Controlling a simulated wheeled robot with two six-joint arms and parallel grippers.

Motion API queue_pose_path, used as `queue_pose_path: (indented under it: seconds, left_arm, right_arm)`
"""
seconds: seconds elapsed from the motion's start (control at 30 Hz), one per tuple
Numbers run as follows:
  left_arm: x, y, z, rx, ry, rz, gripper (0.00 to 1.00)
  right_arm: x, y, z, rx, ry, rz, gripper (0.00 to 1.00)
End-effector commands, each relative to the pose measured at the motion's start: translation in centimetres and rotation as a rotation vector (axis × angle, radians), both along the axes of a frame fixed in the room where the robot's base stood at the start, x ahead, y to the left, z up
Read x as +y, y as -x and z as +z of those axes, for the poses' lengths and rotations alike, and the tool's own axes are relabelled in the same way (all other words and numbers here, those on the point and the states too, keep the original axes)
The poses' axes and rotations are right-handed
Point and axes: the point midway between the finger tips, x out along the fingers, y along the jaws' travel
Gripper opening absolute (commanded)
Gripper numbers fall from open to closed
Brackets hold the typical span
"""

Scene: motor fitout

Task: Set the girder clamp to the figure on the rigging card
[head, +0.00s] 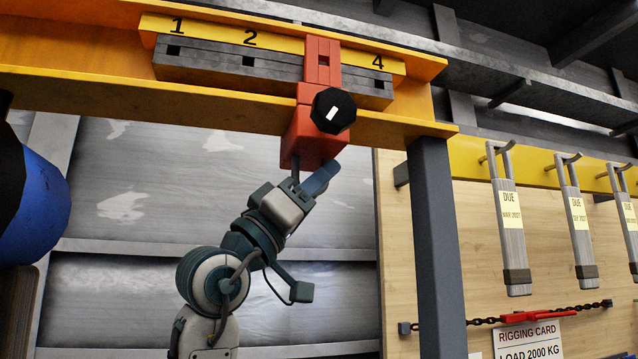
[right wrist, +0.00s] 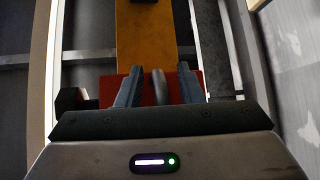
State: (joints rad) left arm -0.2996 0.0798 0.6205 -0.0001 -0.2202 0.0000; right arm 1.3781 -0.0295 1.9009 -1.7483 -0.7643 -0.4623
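The red girder clamp (head: 303,135) sits on the orange girder (head: 100,100), over the spot between figures 2 and 4 on the yellow scale strip (head: 215,32). A black knob with a white mark (head: 333,110) is on its front. My right gripper (head: 308,185) is just below the clamp. In the right wrist view its two fingers (right wrist: 160,90) stand apart, with a grey bar (right wrist: 160,86) between them and gaps on both sides; red clamp surface (right wrist: 105,90) lies behind. The rigging card (head: 528,342) reads LOAD 2000 KG; its lower part is cut off. My left gripper is out of view.
A dark post (head: 440,240) supports the girder's right end. Several grey tagged slings (head: 510,235) hang from hooks on a yellow rail (head: 470,150). A chain with a red part (head: 540,316) runs above the card. A blue rounded body (head: 38,205) is at the left.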

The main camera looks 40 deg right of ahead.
Motion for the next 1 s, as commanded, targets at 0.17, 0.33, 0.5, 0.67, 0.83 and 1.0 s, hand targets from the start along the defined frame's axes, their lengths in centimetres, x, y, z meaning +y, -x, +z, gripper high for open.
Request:
queue_pose_path:
  seconds: [0.17, 0.33, 0.5, 0.67, 0.83, 1.0]
  left_arm:
    - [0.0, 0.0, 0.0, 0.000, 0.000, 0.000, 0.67]
    - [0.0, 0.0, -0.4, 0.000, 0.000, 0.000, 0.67]
    - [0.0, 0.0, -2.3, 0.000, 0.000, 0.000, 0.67]
    - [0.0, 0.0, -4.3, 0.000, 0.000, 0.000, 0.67]
    - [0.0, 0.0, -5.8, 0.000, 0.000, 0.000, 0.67]
    - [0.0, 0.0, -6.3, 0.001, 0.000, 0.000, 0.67]
  right_arm:
    - [0.0, 0.1, 0.0, -0.001, 0.000, -0.001, 0.34]
    - [0.3, 0.0, -0.5, -0.001, 0.000, -0.001, 0.34]
    - [2.1, -0.7, -2.7, 0.001, -0.001, 0.003, 0.34]
    - [4.3, -1.4, -5.1, 0.002, -0.002, 0.003, 0.34]
    - [6.3, -2.1, -6.9, 0.002, -0.002, 0.001, 0.34]
    - [7.3, -2.3, -7.6, 0.001, -0.001, 0.000, 0.34]
